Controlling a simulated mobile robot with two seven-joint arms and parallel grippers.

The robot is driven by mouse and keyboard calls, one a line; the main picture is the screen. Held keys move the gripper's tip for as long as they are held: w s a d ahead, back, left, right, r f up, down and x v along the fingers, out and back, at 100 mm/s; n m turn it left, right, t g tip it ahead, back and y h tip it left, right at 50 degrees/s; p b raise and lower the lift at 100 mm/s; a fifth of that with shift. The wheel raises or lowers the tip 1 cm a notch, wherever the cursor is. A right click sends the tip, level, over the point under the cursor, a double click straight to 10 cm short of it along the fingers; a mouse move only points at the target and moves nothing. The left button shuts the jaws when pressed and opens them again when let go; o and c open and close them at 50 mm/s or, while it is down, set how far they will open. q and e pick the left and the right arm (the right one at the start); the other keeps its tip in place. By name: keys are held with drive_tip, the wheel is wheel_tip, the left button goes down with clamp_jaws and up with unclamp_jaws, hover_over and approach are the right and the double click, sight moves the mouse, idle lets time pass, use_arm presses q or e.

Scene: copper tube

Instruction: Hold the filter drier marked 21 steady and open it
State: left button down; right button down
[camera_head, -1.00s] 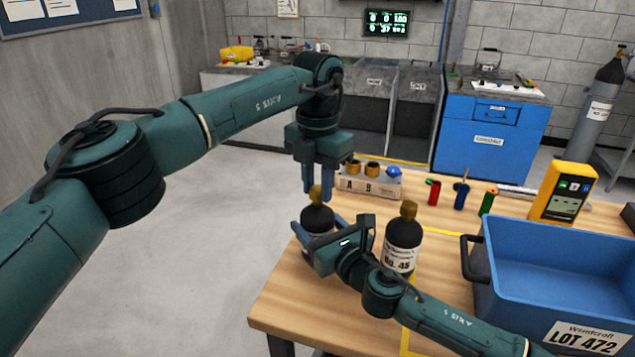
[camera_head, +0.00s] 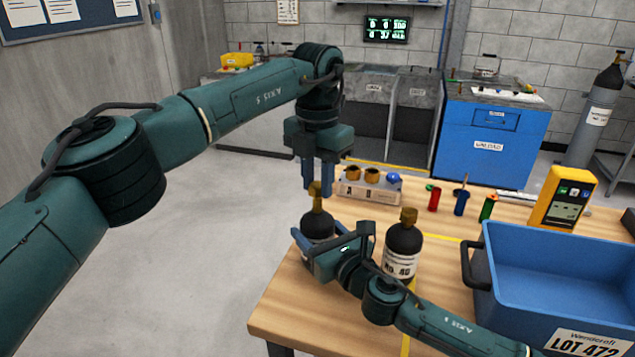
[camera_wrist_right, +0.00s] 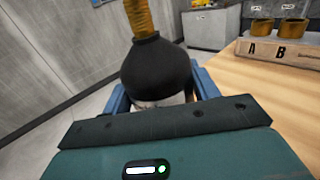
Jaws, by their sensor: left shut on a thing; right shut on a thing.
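A black filter drier (camera_head: 317,224) with a brass top (camera_head: 317,198) stands at the table's near left edge; its number is hidden. My right gripper (camera_head: 318,240) is shut around its dark body, and the right wrist view shows blue fingers on both sides of the black shoulder (camera_wrist_right: 158,72). My left gripper (camera_head: 318,185) points down from above, shut on the upper end of the brass top. A second black filter drier (camera_head: 403,243), its label reading about No. 40, stands upright to the right, behind my right forearm.
A rack marked A and B (camera_head: 369,187) holds two brass caps and a blue one behind the driers. Red, blue and green tubes (camera_head: 460,202) and a yellow meter (camera_head: 563,196) stand further right. A blue bin (camera_head: 560,270) fills the table's right side.

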sight(318, 184)
use_arm(q)
drive_tip(key=shift+r, duration=0.1)
drive_tip(key=shift+r, duration=1.9)
use_arm(e)
drive_tip(key=shift+c, duration=1.6)
unclamp_jaws()
